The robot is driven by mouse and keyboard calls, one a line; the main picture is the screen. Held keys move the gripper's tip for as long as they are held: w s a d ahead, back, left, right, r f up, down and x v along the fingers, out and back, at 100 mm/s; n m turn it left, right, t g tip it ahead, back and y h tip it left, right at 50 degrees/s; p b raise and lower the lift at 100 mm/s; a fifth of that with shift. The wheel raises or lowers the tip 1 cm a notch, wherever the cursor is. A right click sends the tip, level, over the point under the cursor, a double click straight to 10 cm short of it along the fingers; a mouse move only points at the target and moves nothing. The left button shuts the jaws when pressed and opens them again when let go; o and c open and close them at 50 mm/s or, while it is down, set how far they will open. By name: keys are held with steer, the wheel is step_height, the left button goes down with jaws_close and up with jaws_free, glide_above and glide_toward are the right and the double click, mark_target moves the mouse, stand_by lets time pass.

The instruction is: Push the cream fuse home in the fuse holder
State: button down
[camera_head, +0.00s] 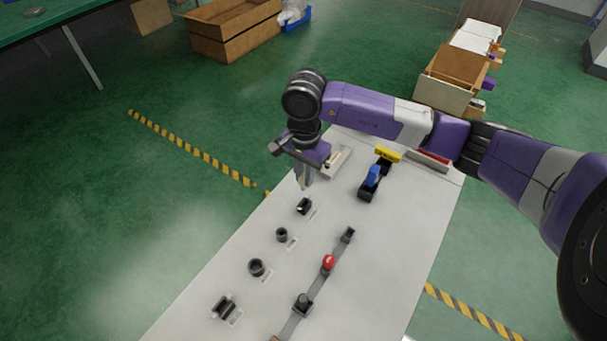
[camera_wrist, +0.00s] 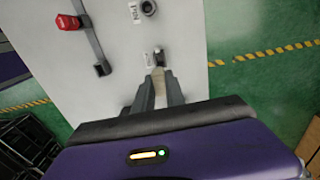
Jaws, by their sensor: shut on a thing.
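My gripper (camera_head: 304,184) points down over the white board, near its left edge. In the wrist view the fingers (camera_wrist: 159,80) are close together, shut on a narrow cream piece, which looks like the cream fuse (camera_wrist: 158,73). A small black fixture (camera_head: 304,206), which looks like the fuse holder, stands just in front of the fingertips. It also shows in the wrist view (camera_wrist: 159,56), directly beyond the fingers beside a small white label. I cannot tell whether the fuse touches the holder or is partly in it. The fingers hide most of the fuse.
Several black fixtures, such as a ring (camera_head: 257,267), line the board's left side. A grey rail with a red knob (camera_head: 328,262) runs along the middle. A blue-handled lever (camera_head: 373,176) and a yellow block (camera_head: 388,155) stand to the right. Bare board lies between.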

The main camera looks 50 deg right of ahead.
mark_target(304, 189)
steer(key=shift+f+b, duration=0.15)
steer(key=shift+b, duration=0.4)
step_height(304, 189, down, 6)
steer(key=b, duration=0.5)
steer(key=shift+r, duration=0.25)
steer(key=shift+b, duration=1.4)
stand_by(1.0)
steer(key=shift+f+b, duration=2.05)
steer(key=shift+b, duration=0.25)
steer(key=c, duration=1.3)
jaws_free()
steer(key=shift+r+b, duration=0.45)
steer(key=shift+r, duration=3.45)
